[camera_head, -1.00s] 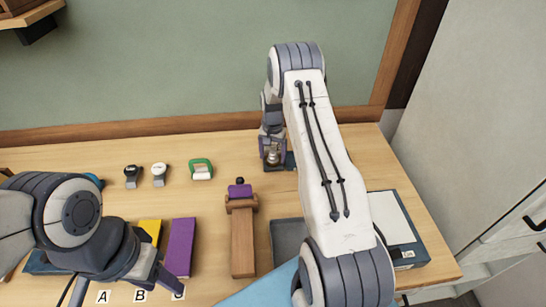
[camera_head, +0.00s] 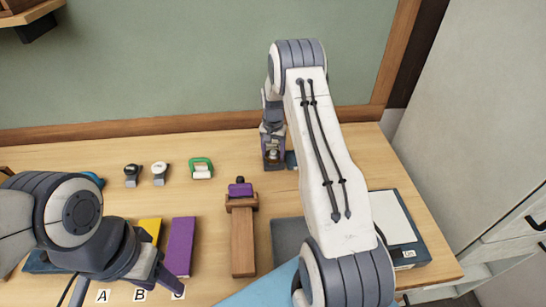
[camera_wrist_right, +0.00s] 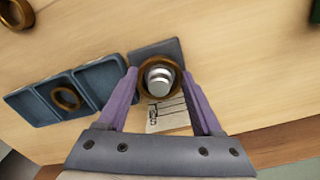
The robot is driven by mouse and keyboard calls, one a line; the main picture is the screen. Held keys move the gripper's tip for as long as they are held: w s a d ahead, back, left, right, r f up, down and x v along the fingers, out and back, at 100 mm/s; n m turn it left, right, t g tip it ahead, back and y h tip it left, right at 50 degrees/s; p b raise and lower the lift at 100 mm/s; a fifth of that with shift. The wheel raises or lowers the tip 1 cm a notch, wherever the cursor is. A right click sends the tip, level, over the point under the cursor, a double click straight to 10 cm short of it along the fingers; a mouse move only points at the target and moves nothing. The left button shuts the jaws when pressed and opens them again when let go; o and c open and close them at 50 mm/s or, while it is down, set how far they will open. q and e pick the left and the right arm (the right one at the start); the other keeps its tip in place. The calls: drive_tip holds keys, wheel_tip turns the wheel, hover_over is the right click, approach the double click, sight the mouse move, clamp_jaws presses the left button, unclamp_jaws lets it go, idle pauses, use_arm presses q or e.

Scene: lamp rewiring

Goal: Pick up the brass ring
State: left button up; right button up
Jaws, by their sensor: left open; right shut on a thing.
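A brass ring (camera_wrist_right: 160,60) sits between the two purple fingertips of my right gripper (camera_wrist_right: 160,77) in the right wrist view. The gripper is shut on it. A silver round piece (camera_wrist_right: 159,80) shows through the ring's opening, above a dark square base (camera_wrist_right: 150,50). I cannot tell whether the ring is clear of that piece. In the head view my right gripper (camera_head: 273,158) is at the back of the table, and the ring is too small to make out. My left gripper (camera_head: 165,283) is open at the front left, by a purple block.
In the wrist view, a blue-grey compartment tray (camera_wrist_right: 32,106) holds another brass ring (camera_wrist_right: 67,97). One more ring (camera_wrist_right: 17,14) lies at upper left.

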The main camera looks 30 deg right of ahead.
wheel_tip(320, 180, up, 3)
drive_tip(key=shift+f+b, duration=0.15)
drive_tip(key=shift+b, duration=0.5)
drive_tip(key=s+d+r+b, duration=0.3)
drive_tip(key=s+d+r, duration=0.3)
drive_tip(key=s, duration=0.4)
drive_tip(key=shift+r, duration=0.45)
